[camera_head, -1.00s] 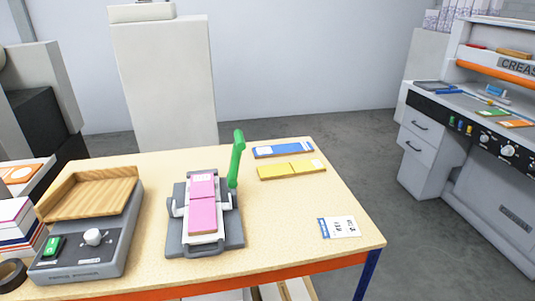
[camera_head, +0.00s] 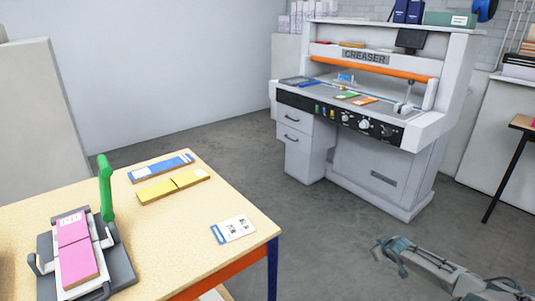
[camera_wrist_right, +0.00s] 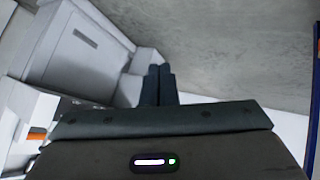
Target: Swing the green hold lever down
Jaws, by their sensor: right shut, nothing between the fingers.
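The green hold lever (camera_head: 105,188) stands upright at the right side of a grey clamp device (camera_head: 119,268) on the wooden table, at the left of the head view. A pink pad (camera_head: 75,246) lies in the device. My right gripper (camera_head: 378,243) is at the lower right of the head view, over the floor and well apart from the lever. In the right wrist view its fingers (camera_wrist_right: 159,75) are shut together with nothing between them. My left gripper is not in view.
Blue (camera_head: 160,167) and yellow (camera_head: 172,186) strips and a white card (camera_head: 233,229) lie on the table (camera_head: 200,246). A creaser machine (camera_head: 365,165) stands at the back right. The floor between is clear.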

